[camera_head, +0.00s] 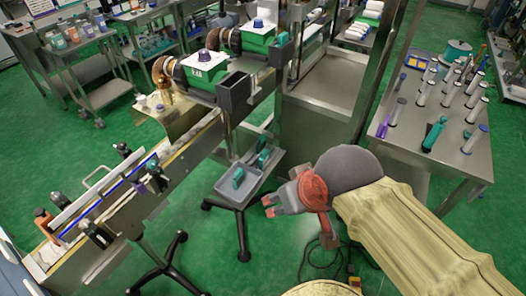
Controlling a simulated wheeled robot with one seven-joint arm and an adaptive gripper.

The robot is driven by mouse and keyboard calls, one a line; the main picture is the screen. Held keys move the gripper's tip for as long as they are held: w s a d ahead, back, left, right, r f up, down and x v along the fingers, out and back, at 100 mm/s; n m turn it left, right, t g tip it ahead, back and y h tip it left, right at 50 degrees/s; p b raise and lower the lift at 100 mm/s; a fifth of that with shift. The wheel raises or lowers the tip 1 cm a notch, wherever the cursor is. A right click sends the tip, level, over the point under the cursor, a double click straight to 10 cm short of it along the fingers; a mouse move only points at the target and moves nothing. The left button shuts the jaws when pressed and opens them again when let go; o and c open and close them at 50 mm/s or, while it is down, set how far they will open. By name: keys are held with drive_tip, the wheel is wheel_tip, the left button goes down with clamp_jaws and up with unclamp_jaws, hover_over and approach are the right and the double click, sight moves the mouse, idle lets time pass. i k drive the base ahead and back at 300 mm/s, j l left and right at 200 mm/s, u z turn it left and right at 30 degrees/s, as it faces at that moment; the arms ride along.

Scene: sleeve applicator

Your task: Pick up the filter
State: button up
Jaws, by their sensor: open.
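My gripper (270,205) is left of the end of my cloth-sleeved arm, in front of a small grey tray stand. I cannot tell for certain which thing is the filter.
A small tray stand (226,190) holding teal pieces is just left of my gripper. A conveyor machine (185,150) runs diagonally across the left. A teal tool (433,134) lies on the right table.

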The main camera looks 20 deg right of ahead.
sight(265, 156)
drive_tip(key=i+l+u, duration=0.55)
drive_tip(key=u, duration=0.15)
drive_tip(key=i+l+u, duration=0.15)
drive_tip(key=l+u, duration=0.2)
drive_tip(key=l, duration=0.2)
